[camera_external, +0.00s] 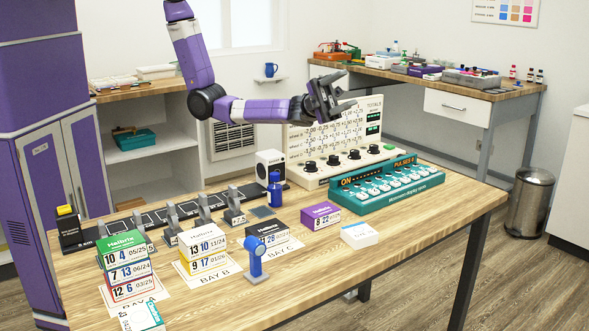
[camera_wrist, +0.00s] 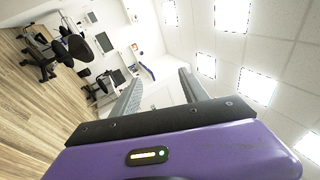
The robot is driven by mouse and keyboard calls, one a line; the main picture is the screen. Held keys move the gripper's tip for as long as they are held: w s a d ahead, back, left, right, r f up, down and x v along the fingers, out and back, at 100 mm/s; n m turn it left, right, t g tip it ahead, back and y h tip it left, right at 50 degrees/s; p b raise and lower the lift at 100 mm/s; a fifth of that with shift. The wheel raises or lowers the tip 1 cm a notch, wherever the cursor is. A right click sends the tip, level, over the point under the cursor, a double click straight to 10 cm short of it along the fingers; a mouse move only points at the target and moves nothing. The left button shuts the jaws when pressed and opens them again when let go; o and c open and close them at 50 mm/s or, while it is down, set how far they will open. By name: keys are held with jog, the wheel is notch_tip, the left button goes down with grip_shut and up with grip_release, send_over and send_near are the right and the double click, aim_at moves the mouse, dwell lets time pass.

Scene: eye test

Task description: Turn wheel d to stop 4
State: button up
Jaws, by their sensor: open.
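A cream console (camera_external: 386,162) stands at the back right of the wooden table, with a row of several black wheels along its front; the rightmost black wheel (camera_external: 374,149) is near its right end. The letters and stop marks are too small to read, so I cannot tell which is wheel d or where it points. A white number panel (camera_external: 335,128) rises behind the wheels. My gripper (camera_external: 350,90) is open and empty, raised above the console and apart from it. In the wrist view, my gripper's two fingers (camera_wrist: 157,88) are spread with nothing between them; no wheel shows there.
A teal switch box (camera_external: 400,190) sits just in front of the console. A blue bottle (camera_external: 275,190), a white speaker box (camera_external: 270,165), a purple box (camera_external: 320,216) and stacked boxes (camera_external: 126,270) stand to the left. The table's front right is clear.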

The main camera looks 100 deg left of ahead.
jog(key=w+f+m+g, duration=0.2)
jog(key=w+m+g, duration=0.3)
jog(key=m, duration=0.3)
jog(key=m+g+y+b, duration=0.7)
jog(key=m+y+b, duration=0.9)
jog(key=y, duration=0.4)
send_near(374, 149)
jog(key=shift+w+a+f+n+b, duration=0.15)
jog(key=shift+a+f+n+b, duration=0.05)
jog(key=shift+a+n+b, duration=0.55)
jog(key=shift+a, duration=0.3)
notch_tip(374, 149, down, 7)
jog(key=shift+d+f, duration=0.1)
jog(key=shift+f, duration=0.15)
jog(key=shift+c, duration=0.4)
grip_shut()
